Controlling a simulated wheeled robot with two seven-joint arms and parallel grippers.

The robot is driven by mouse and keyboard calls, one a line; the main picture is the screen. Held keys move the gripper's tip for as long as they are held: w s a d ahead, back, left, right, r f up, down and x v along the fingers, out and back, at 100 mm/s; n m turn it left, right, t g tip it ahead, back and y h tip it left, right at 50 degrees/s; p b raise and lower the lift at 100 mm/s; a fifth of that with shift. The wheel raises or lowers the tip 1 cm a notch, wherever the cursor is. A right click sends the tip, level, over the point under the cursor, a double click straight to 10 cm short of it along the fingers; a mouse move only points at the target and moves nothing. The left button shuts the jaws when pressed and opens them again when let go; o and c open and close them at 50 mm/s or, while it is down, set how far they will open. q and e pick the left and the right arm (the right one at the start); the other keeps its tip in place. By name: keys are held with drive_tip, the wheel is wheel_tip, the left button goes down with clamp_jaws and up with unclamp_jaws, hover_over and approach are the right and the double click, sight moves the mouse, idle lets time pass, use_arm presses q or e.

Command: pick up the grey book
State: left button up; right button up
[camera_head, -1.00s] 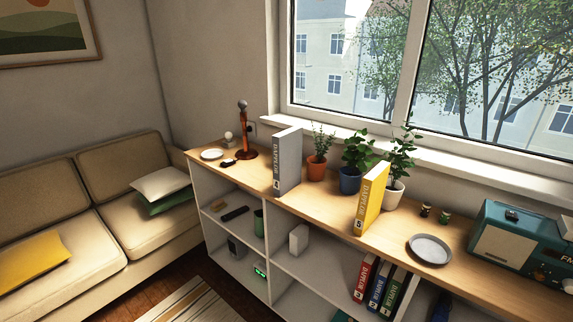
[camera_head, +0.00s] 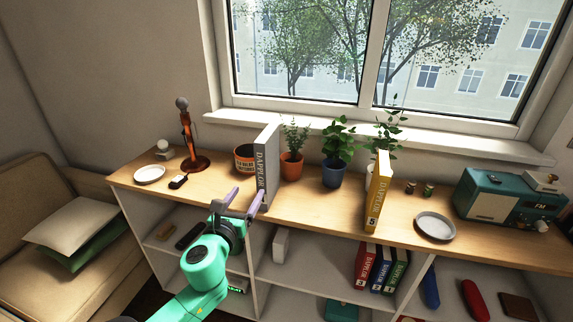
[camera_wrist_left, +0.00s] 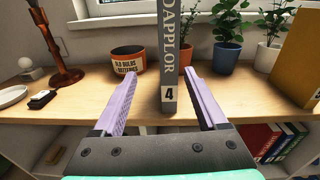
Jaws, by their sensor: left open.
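The grey book (camera_head: 268,165) stands upright on the wooden shelf top, its spine toward me. In the left wrist view the grey book's spine (camera_wrist_left: 168,60) shows a white label with a 4. My left gripper (camera_head: 243,200) is open just in front of the book. In the left wrist view its two lilac fingers (camera_wrist_left: 158,88) point forward on either side of the spine's lower part, with a gap on each side. The book's top is cut off in that view. My right gripper is not in view.
An orange tin (camera_head: 244,157) stands close left of the book, and a potted plant (camera_head: 291,165) close right. A yellow book (camera_head: 378,190) stands further right, near a grey plate (camera_head: 435,225). A lamp (camera_head: 189,140) and a white dish (camera_head: 149,174) are at left.

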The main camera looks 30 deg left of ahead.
sight(263, 174)
use_arm(q)
drive_tip(key=shift+w+d+r+m+p, duration=0.15)
drive_tip(key=shift+w+r+m, duration=0.05)
drive_tip(key=shift+w+r, duration=0.35)
drive_tip(key=shift+w+d+r+m+p, duration=0.1)
drive_tip(key=shift+w+r+m+p, duration=0.1)
drive_tip(key=shift+w+r, duration=0.35)
drive_tip(key=x, duration=0.2)
drive_tip(key=d+x, duration=0.1)
drive_tip(key=x, duration=0.1)
drive_tip(key=shift+w+a, duration=0.15)
drive_tip(key=shift+w, duration=0.2)
drive_tip(key=x, duration=0.2)
drive_tip(key=p+x, duration=0.1)
drive_tip(key=x, duration=0.4)
drive_tip(key=shift+w+a+r, duration=0.1)
drive_tip(key=shift+w+a, duration=0.1)
drive_tip(key=shift+a, duration=0.2)
drive_tip(key=shift+w+a, duration=0.15)
drive_tip(key=shift+w, duration=0.1)
drive_tip(key=shift+s, duration=0.15)
drive_tip(key=c, duration=1.1)
clamp_jaws()
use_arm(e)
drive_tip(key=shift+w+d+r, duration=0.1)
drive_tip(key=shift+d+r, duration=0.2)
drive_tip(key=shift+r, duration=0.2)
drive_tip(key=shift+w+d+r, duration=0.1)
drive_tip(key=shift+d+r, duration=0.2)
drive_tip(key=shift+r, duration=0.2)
